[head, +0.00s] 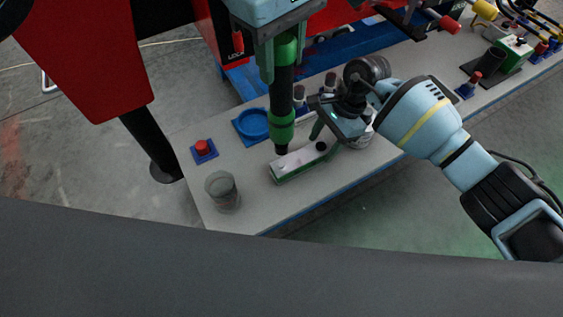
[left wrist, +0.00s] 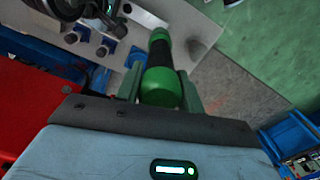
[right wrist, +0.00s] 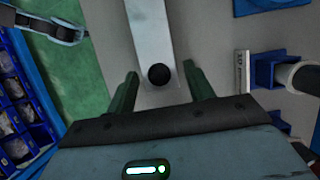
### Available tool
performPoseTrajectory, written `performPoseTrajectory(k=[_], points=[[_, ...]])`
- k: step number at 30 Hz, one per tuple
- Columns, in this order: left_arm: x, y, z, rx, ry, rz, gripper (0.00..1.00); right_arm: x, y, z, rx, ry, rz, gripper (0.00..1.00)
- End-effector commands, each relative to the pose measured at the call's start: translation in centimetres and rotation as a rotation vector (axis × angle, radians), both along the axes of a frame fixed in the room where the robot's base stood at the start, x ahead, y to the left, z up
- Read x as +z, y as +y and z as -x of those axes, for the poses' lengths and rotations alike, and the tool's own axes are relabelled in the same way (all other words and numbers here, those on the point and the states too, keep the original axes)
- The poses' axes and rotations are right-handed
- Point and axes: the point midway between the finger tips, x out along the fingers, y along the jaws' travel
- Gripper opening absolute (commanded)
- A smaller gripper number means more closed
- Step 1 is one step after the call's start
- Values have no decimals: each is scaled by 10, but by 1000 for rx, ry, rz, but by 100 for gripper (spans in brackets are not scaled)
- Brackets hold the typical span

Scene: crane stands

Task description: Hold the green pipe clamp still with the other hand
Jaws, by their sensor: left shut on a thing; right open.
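The green pipe clamp appears to be the low block (head: 300,161) with a pale top, green side and black knob, lying on the grey bench. In the right wrist view its pale bar (right wrist: 153,35) and black knob (right wrist: 159,74) show. My right gripper (head: 320,118) is open at the knob end; its fingertips (right wrist: 160,85) are on either side of the bar, with gaps visible. My left gripper (head: 285,50) is shut on an upright black and green tool (head: 282,95), also in the left wrist view (left wrist: 160,85). The tool's lower end is at the block's left end; I cannot tell whether they touch.
On the bench (head: 250,215) stand a grey jar (head: 221,192), a red button on a blue base (head: 203,150) and a blue round dish (head: 252,124). A can partly hidden by my right arm is near the block. A green box (head: 510,52) stands far right.

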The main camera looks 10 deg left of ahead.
Motion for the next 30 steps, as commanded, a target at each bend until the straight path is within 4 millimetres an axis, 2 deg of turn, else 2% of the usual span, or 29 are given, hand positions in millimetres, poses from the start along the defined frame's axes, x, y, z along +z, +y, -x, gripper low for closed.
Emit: performPoseTrajectory(k=[9, 21, 30], points=[[2, 0, 0, 0, -3, 2, 0, -19, 6, 4, 0, 0, -1, 53], [2, 0, 0, 0, -3, 2, 0, -22, 7, 5, 0, 0, -1, 51], [2, 0, 0, 0, -3, 2, 0, -21, 7, 5, 0, 0, -1, 12]])
